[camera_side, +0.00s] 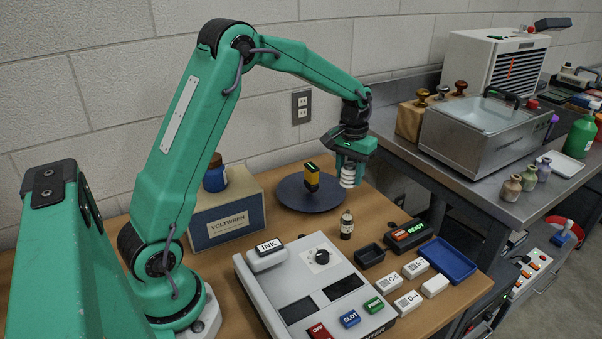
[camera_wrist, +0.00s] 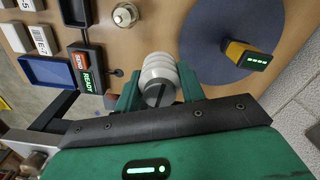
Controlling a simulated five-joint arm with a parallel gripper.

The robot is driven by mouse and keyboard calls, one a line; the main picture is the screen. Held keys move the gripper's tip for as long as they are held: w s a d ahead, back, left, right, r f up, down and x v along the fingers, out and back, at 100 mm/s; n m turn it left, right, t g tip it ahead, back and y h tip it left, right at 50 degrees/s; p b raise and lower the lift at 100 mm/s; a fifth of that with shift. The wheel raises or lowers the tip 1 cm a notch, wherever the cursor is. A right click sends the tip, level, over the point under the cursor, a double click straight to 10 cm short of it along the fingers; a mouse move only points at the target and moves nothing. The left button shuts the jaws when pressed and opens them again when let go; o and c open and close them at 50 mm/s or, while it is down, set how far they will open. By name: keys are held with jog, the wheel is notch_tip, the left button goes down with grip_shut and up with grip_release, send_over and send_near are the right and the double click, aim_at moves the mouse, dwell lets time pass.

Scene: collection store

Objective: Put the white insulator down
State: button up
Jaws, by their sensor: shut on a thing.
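The white insulator (camera_side: 348,176) is a ribbed white piece held upright below my gripper (camera_side: 350,160) in the side view. In the wrist view the insulator (camera_wrist: 160,74) sits between the jaws of my gripper (camera_wrist: 152,92), which is shut on it. A slotted dark end of it faces the wrist camera. It appears to be above the table, near the right edge of a dark round disc (camera_side: 300,200); its exact height is hard to tell. The disc also shows in the wrist view (camera_wrist: 205,35).
A yellow and black block (camera_side: 312,178) stands on the disc. A small dark bottle (camera_side: 347,224), a black tray (camera_side: 369,256), a READY/SEND box (camera_side: 408,235) and a blue tray (camera_side: 446,260) lie in front. A grey machine (camera_side: 330,300) fills the front. Some bare wood (camera_side: 385,212) shows beside the bottle.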

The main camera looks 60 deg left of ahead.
jog(key=w+d+n, duration=0.1)
jog(key=w+d, duration=0.1)
jog(key=d, duration=0.5)
jog(key=w+d, duration=0.3)
jog(key=d, duration=0.5)
send_over(381, 214)
notch_tip(381, 214, down, 7)
jog(key=shift+f, duration=2.05)
jog(key=shift+f, duration=0.15)
jog(key=o, duration=1)
jog(key=shift+o, duration=0.2)
notch_tip(381, 214, up, 12)
